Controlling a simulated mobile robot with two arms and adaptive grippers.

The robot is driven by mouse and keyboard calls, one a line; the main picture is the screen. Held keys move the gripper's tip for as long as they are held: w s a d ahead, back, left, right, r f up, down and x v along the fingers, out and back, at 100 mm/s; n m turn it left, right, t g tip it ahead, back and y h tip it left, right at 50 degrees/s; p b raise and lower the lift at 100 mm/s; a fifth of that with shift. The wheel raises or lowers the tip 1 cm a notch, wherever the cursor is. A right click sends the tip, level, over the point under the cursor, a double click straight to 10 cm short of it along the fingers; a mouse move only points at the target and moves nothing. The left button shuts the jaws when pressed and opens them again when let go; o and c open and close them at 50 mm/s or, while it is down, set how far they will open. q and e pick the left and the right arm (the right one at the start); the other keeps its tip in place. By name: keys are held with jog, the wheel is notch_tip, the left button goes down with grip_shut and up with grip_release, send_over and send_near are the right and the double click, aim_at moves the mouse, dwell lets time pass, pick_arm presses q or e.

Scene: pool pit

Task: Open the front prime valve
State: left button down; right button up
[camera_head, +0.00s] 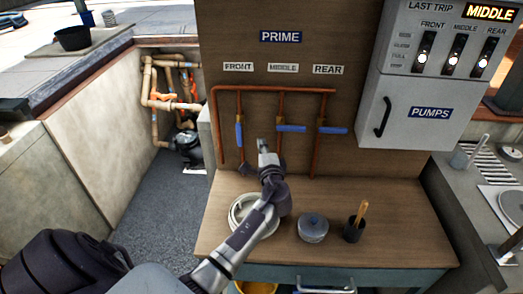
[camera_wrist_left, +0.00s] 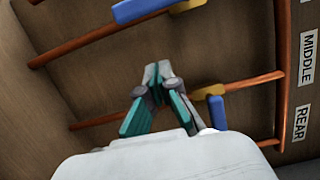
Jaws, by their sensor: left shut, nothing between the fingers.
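The front prime valve's blue handle (camera_head: 239,135) is in line with its upright copper pipe, under the FRONT label (camera_head: 239,67). It also shows at the top edge of the left wrist view (camera_wrist_left: 140,9), beside a yellow valve body. The blue middle handle (camera_head: 291,128) and blue rear handle (camera_head: 333,130) lie sideways across their pipes. My left gripper (camera_head: 262,146) is shut and empty, between the front and middle pipes. In the left wrist view its fingertips (camera_wrist_left: 158,70) meet, apart from the front handle. My right gripper is not in view.
A wooden counter (camera_head: 400,215) juts out below the panel. On it are a white coiled item (camera_head: 240,208), a grey lidded pot (camera_head: 313,228) and a dark cup (camera_head: 354,229) with a wooden handle. The grey pumps box (camera_head: 425,110) stands at right.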

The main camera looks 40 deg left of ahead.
pick_arm(q)
jog(key=b+v, duration=0.2)
jog(key=v, duration=0.8)
jog(key=s+f+n+g+h, duration=0.1)
jog(key=s+f+h, duration=0.1)
jog(key=s+f, duration=0.2)
jog(key=s+f+n+g+h, duration=0.1)
jog(key=s+f+n+g, duration=0.1)
jog(key=s+f, duration=0.1)
jog(key=s+d+f+n+g+h, duration=0.1)
jog(key=s+f+n+h, duration=0.1)
jog(key=s+f, duration=0.2)
jog(key=shift+s+f+g+h, duration=0.3)
jog(key=shift+s+g, duration=0.1)
jog(key=shift+s, duration=0.45)
jog(key=s+d+f+n+g+h, duration=0.3)
jog(key=s+d+h, duration=0.55)
jog(key=s, duration=0.65)
notch_tip(320, 180, down, 25)
jog(key=s+d+m+g, duration=0.1)
jog(key=d+g, duration=0.1)
jog(key=s+a+f+g+y, duration=0.1)
jog(key=s+a+f, duration=0.1)
jog(key=s+f, duration=1.5)
jog(key=shift+s+a+f+g, duration=0.2)
jog(key=shift+a+f+g, duration=0.15)
jog(key=shift+f+g, duration=0.05)
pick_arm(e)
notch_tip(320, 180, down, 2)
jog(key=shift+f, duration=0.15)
